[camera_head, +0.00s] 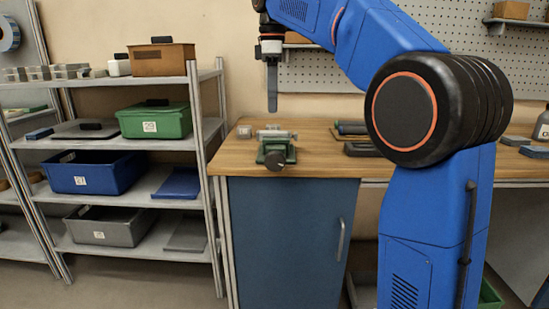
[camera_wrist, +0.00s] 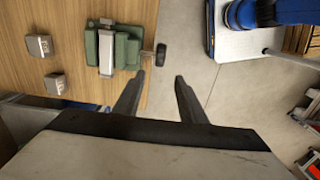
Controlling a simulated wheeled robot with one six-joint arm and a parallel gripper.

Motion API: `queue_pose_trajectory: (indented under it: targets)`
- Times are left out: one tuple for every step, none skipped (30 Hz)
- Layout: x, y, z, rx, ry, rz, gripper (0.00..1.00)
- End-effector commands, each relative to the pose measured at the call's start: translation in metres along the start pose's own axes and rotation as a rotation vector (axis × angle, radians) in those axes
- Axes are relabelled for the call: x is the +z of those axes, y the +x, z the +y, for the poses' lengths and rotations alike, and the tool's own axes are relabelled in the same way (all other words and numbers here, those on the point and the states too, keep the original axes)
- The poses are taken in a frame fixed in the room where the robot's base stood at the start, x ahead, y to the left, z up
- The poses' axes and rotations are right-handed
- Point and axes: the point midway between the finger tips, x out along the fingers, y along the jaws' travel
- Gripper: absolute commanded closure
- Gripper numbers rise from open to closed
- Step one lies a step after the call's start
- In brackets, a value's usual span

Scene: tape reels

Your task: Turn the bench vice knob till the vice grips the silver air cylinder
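The green bench vice (camera_head: 277,147) stands near the front left of the wooden bench top. The wrist view shows it from above (camera_wrist: 128,52), with its dark knob (camera_wrist: 161,54) sticking out at the bench edge. The silver air cylinder (camera_wrist: 106,53) lies in the vice between the jaws; it also shows in the head view (camera_head: 272,134). I cannot tell whether the jaws touch it. My gripper (camera_head: 272,108) points down above the vice. In the wrist view its two fingers (camera_wrist: 159,80) are apart with nothing between them, and the knob lies just beyond their tips.
Two small grey blocks (camera_wrist: 40,46) (camera_wrist: 57,83) lie on the bench beside the vice. Dark tools (camera_head: 360,148) lie farther right on the bench. A shelf rack with bins (camera_head: 90,172) stands to the left. The space in front of the bench edge is open floor.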

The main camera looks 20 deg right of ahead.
Motion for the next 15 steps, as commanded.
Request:
queue_pose_trajectory:
  targets:
    - [0.000,0.005,-0.001,-0.002,0.001,-0.001,0.62]
    - [0.001,0.008,-0.001,-0.003,0.001,-0.001,0.62]
    - [0.001,0.013,-0.001,-0.003,0.001,0.000,0.62]
    - [0.001,0.018,-0.001,-0.003,0.002,0.000,0.62]
    - [0.001,0.023,-0.001,-0.004,0.002,-0.001,0.62]
    - [0.001,0.030,-0.001,-0.004,0.002,0.000,0.62]
    - [0.001,0.035,-0.001,-0.006,0.002,-0.001,0.62]
    - [0.001,0.041,-0.001,-0.005,0.003,0.000,0.62]
    - [0.001,0.048,-0.001,-0.005,0.003,-0.001,0.62]
    - [0.001,0.053,-0.001,-0.004,0.003,0.000,0.62]
    - [0.001,0.058,-0.001,-0.005,0.003,0.000,0.62]
    - [0.001,0.065,-0.001,-0.005,0.003,0.000,0.62]
    - [0.001,0.071,-0.001,-0.004,0.003,0.000,0.62]
    - [0.001,0.076,-0.001,-0.005,0.003,0.000,0.62]
    - [0.001,0.083,-0.001,-0.005,0.004,0.000,0.62]
